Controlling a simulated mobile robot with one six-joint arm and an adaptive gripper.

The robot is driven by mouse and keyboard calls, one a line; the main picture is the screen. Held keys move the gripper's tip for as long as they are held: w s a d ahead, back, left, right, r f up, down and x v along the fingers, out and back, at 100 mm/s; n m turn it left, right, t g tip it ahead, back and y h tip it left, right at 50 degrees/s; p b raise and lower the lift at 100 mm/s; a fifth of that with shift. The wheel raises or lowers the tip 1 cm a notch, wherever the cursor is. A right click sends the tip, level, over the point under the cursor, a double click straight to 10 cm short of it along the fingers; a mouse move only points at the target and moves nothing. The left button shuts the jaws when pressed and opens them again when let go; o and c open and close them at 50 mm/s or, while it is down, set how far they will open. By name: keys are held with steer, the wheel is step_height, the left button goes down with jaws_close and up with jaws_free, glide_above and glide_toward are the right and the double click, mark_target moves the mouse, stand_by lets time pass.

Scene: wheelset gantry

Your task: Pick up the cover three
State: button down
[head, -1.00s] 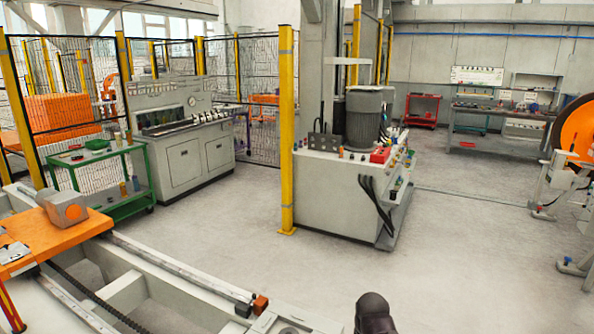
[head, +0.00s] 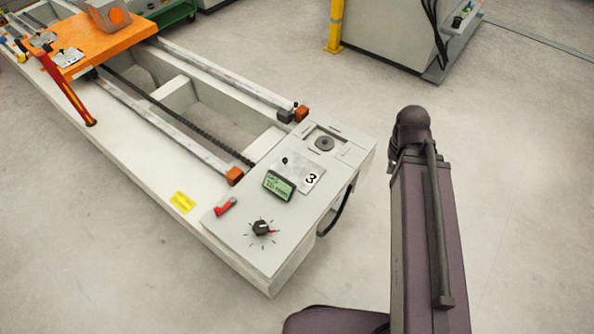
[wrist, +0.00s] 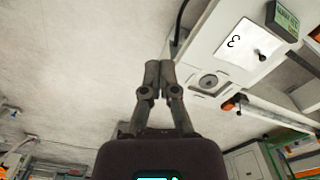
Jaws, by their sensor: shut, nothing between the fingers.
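The cover three (head: 310,181) is a light grey plate marked with a black 3 and bearing a small dark knob. It lies flat on the white end housing (head: 236,246) of the long machine, beside a green-lit display (head: 280,186). In the wrist view the cover (wrist: 232,43) shows at the upper right, its 3 upside down. My gripper (wrist: 159,68) is shut and empty, its fingertips together, to the left of the cover in that view and apart from it. In the head view my fingers cannot be made out.
A round dark fitting in a recess (head: 324,143) sits beside the cover. A black dial (head: 263,229) and a red switch (head: 226,206) are on the same housing. Rails run back to an orange carriage (head: 105,40).

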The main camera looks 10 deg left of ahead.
stand_by(0.4)
steer(key=c, duration=0.6)
jaws_free()
